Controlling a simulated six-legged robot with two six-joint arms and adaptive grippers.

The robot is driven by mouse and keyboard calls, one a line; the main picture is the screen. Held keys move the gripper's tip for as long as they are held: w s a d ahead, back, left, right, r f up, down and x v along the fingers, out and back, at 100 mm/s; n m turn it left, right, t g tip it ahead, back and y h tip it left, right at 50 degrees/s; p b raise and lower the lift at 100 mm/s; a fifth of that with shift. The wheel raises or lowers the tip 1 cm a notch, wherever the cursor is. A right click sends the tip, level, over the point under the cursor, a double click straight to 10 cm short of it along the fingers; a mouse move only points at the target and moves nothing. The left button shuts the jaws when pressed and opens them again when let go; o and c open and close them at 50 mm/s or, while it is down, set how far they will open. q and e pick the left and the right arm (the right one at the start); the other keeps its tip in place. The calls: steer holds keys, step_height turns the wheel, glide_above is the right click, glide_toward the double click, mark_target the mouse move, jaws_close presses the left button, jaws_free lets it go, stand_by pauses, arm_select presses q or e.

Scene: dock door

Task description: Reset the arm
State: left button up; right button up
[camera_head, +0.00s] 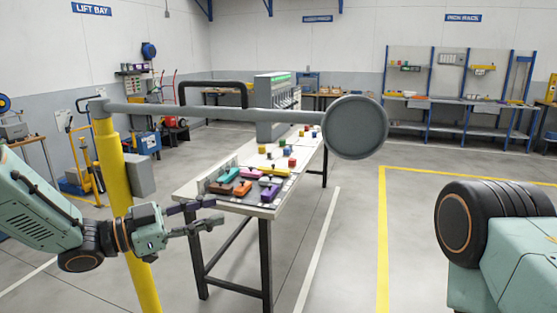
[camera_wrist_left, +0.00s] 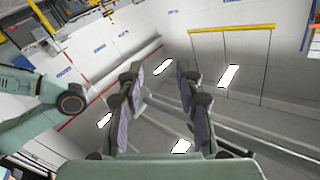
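My left gripper (camera_head: 216,211) is at the lower left of the head view, in front of the near end of the workbench (camera_head: 262,211). Its two fingers are apart with nothing between them. In the left wrist view, the left gripper (camera_wrist_left: 160,70) also shows spread, empty fingers, with walls and bright lights beyond. My right arm shows only as a bulky section at the right edge of the head view; its gripper is out of view.
A yellow post (camera_head: 121,205) stands beside my left arm, and a grey bar (camera_head: 220,112) runs from it to a round disc (camera_head: 355,127). Several coloured blocks and parts lie on the workbench. Open floor lies right of the bench, with a yellow floor line (camera_head: 381,235).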

arm_select(q)
steer(key=s+a+f+n+y+b, duration=0.1)
steer(key=s+f+n+y+b, duration=0.25)
steer(key=f, duration=0.85)
steer(key=s+a+f+n+g+y+b, duration=0.1)
steer(key=s+f+n+y+b, duration=0.3)
steer(key=f, duration=0.9)
steer(key=s+a+f+n+y+b, duration=0.1)
steer(key=s+f+n+y, duration=0.3)
steer(key=f, duration=0.8)
steer(key=s+a+f+n+g+y+b, duration=0.1)
steer(key=s+a+f+g+b, duration=0.1)
steer(key=s+f, duration=0.3)
steer(key=s+a+f+n+g+y+b, duration=0.1)
steer(key=s+f, duration=0.4)
steer(key=s, duration=0.8)
steer(key=s+a+f+n+g+y+b, duration=0.2)
steer(key=s+a+f+n+g+b, duration=0.1)
steer(key=s, duration=0.7)
steer(key=shift+a+f+g, duration=0.5)
steer(key=shift+f+g, duration=0.4)
steer(key=shift+f, duration=0.05)
arm_select(e)
step_height(320, 180, down, 15)
steer(key=shift+a, duration=0.45)
